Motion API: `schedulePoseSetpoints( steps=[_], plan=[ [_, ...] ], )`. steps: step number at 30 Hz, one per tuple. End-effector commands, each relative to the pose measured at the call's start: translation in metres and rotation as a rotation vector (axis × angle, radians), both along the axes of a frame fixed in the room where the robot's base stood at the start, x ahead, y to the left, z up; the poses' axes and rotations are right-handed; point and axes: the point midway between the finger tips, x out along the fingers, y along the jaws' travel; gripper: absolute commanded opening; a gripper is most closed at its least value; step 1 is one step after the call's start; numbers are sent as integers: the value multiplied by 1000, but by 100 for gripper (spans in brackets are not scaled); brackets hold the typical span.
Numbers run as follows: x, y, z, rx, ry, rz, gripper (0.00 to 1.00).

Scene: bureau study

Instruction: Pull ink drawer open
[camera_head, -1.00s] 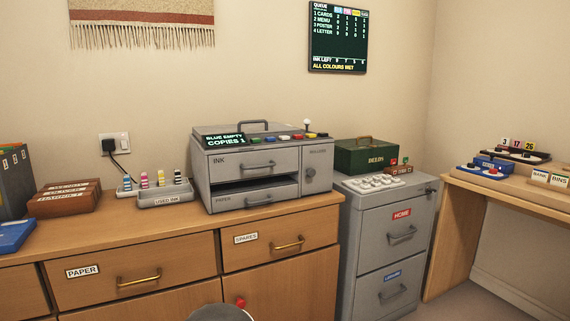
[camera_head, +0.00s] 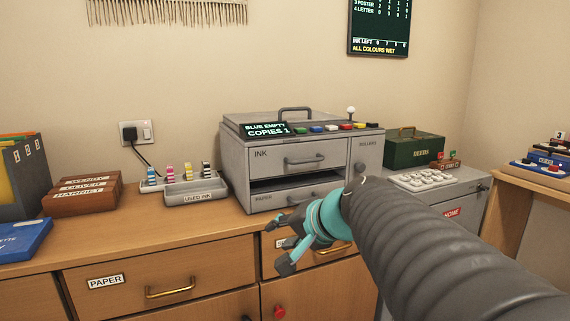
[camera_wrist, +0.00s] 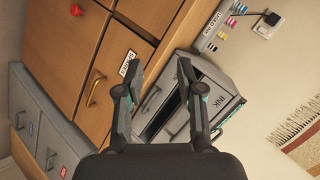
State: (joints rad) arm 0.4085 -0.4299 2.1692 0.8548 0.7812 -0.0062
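The ink drawer (camera_head: 278,158) is the upper front of the grey printer, marked INK, with a metal bar handle (camera_head: 305,160). It looks shut. Below it is a dark open slot, then the paper drawer (camera_head: 270,201), partly hidden by my gripper. My gripper (camera_head: 278,244) is in front of the printer and lower than the ink drawer, apart from it. In the wrist view my gripper (camera_wrist: 160,72) has its two fingers spread with nothing between them. The ink drawer's INK label (camera_wrist: 211,102) shows to the right of the fingers there.
A wooden box (camera_head: 82,194) is farther left. A green box (camera_head: 414,150) and a white keypad stand on the grey cabinet at right. The wooden counter before the printer has some bare room.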

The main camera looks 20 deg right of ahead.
Motion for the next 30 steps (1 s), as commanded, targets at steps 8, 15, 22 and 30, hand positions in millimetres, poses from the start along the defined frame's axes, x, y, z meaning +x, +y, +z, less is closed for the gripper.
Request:
schedulePoseSetpoints(
  steps=[8,15,22,30],
  plan=[
    [67,-117,72,357,-240,-338,37],
    [80,-158,94,462,-325,-431,37],
    [106,-156,90,467,-325,-431,37],
    [156,-154,79,467,-323,-429,37]
  ],
)
